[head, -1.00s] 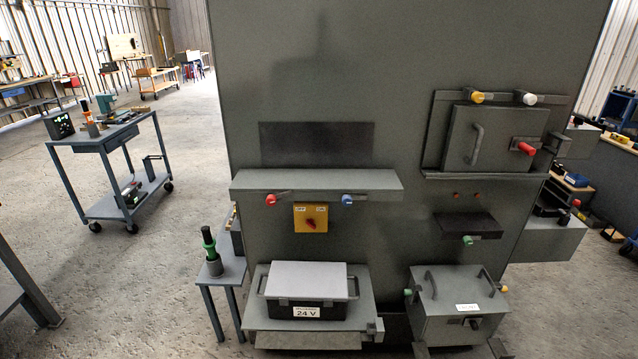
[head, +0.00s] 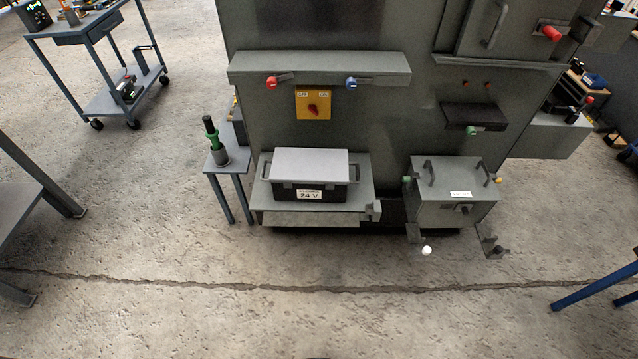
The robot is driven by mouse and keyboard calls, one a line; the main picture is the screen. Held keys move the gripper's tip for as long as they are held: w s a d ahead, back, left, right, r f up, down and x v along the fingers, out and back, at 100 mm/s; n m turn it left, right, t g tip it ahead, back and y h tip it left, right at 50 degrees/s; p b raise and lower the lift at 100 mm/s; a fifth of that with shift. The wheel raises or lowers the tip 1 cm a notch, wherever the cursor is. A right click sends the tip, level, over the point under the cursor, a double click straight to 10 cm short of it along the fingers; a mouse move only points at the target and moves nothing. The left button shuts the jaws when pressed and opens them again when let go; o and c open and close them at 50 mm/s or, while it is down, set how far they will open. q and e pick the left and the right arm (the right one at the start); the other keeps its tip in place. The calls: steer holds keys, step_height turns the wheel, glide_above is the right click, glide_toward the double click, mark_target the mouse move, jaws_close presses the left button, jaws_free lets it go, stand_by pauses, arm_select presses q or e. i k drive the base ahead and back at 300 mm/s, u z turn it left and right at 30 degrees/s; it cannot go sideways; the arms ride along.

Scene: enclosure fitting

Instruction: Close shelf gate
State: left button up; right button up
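A low grey shelf (head: 364,181) on the front of the grey enclosure carries a black box with a grey lid (head: 310,163) and a "24 V" label. A pale flat plate (head: 310,219) shows along the shelf's front lower edge; I cannot tell whether it is the gate. A small grey bracket (head: 373,209) sits at the shelf's right front corner. To the right, a grey box with two handles (head: 455,196) has brackets low at its front, one near a white knob (head: 426,250). Neither of my grippers is in view.
A small side table with a green-and-black tool (head: 213,139) stands left of the shelf. A ledge (head: 320,66) with red and blue knobs juts out above a yellow switch (head: 313,104). A blue trolley (head: 95,65) stands at left. The floor in front is clear.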

mark_target(270, 218)
steer(key=k, duration=1.05)
steer(key=z, duration=0.8)
steer(key=i, duration=1.35)
steer(key=u, duration=0.15)
